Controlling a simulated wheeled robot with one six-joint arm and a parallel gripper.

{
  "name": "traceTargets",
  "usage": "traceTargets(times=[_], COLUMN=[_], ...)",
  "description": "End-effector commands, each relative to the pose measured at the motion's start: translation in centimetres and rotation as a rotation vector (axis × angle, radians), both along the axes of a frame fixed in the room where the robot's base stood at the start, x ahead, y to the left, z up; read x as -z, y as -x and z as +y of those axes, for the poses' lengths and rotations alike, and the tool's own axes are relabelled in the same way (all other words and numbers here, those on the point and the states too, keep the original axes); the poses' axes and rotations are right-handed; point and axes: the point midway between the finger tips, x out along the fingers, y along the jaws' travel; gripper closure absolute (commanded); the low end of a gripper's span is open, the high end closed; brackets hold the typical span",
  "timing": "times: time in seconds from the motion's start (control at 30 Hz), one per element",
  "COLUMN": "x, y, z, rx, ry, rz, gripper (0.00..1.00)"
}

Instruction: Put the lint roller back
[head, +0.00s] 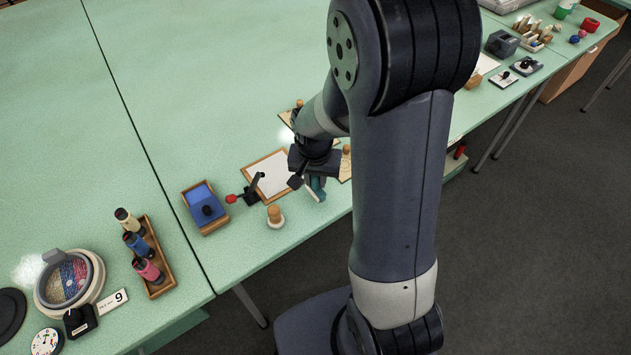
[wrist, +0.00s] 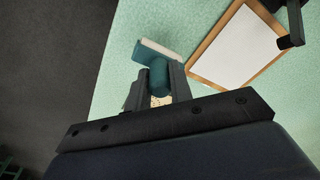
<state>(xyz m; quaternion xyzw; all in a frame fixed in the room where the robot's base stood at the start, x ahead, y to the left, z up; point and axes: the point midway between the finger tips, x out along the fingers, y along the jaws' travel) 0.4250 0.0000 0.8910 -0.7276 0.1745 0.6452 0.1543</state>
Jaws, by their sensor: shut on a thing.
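The lint roller has a teal handle and a pale roll, best seen in the wrist view (wrist: 158,74). My gripper (wrist: 157,90) is shut on its teal handle, one dark finger on each side. The pale roll lies beyond the fingertips, over the green table. In the head view the gripper (head: 305,180) is low near the table's front edge, and part of the teal roller (head: 317,188) shows below it. I cannot tell whether the roller touches the table. A black stand with an upright arm (head: 252,192) is left of the gripper; part of it shows in the wrist view (wrist: 293,22).
A wood-framed white sheet (head: 283,186) lies behind the stand. A wooden-knobbed piece (head: 275,217) stands near the front edge. A blue-topped tray (head: 205,208) is further left. Bottles in a wooden rack (head: 152,257) stand at lower left. The table's back left is bare.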

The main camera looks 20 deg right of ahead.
Motion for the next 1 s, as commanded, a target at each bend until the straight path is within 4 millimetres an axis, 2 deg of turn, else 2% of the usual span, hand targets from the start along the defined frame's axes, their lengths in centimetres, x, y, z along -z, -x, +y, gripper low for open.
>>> traceTargets(times=[0.13,0.57,0.6,0.83,1.0], x=[1.5,2.3,2.1,2.0,2.0], y=[0.0,0.0,0.0,0.0,0.0], z=[0.0,0.0,0.0,0.0,0.0], rx=[0.0,0.0,0.0,0.0,0.0], ry=[0.0,0.0,0.0,-0.001,-0.001], rz=[0.001,-0.001,-0.001,0.0,0.0], gripper=[1.0,1.0,0.76,0.57,0.57])
